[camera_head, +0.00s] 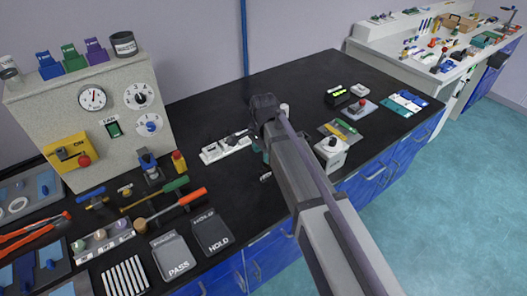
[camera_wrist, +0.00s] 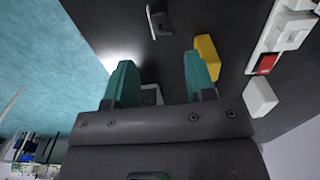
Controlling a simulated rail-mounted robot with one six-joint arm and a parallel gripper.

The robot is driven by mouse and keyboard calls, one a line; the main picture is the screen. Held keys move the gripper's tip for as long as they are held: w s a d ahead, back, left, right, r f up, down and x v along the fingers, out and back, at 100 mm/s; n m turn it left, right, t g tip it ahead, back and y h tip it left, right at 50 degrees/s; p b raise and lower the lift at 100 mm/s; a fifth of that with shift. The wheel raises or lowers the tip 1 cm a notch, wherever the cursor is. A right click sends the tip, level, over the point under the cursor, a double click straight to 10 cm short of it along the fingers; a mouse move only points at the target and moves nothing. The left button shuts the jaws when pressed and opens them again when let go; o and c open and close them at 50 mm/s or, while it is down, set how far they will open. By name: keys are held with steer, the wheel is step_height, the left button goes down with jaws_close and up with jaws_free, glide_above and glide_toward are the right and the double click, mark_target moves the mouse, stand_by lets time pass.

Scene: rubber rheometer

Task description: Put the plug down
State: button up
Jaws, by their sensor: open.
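My gripper (camera_wrist: 160,75) is open, with its two green fingers apart over the black bench. In the head view its fingers (camera_head: 262,153) are mostly hidden behind my arm, just right of a white power strip (camera_head: 213,153). In the wrist view the power strip (camera_wrist: 283,45) has a red switch. A white block (camera_wrist: 260,97) sits beside the strip; I cannot tell if it is the plug. A yellow block (camera_wrist: 207,52) lies against or just behind the right finger. A small pale and dark thing (camera_wrist: 151,95) shows between the finger bases, partly hidden.
A dark metal hooked part (camera_wrist: 158,20) lies on the bench ahead of the fingers. An instrument panel (camera_head: 90,120) and hand tools (camera_head: 170,208) are at left. Bare bench lies behind the strip.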

step_height(320, 180, up, 3)
steer(key=shift+r+p, duration=0.2)
steer(key=shift+p, duration=0.55)
steer(key=s+d+n, duration=1)
steer(key=s+d, duration=0.6)
steer(key=d, duration=0.3)
steer(key=shift+s+n, duration=0.3)
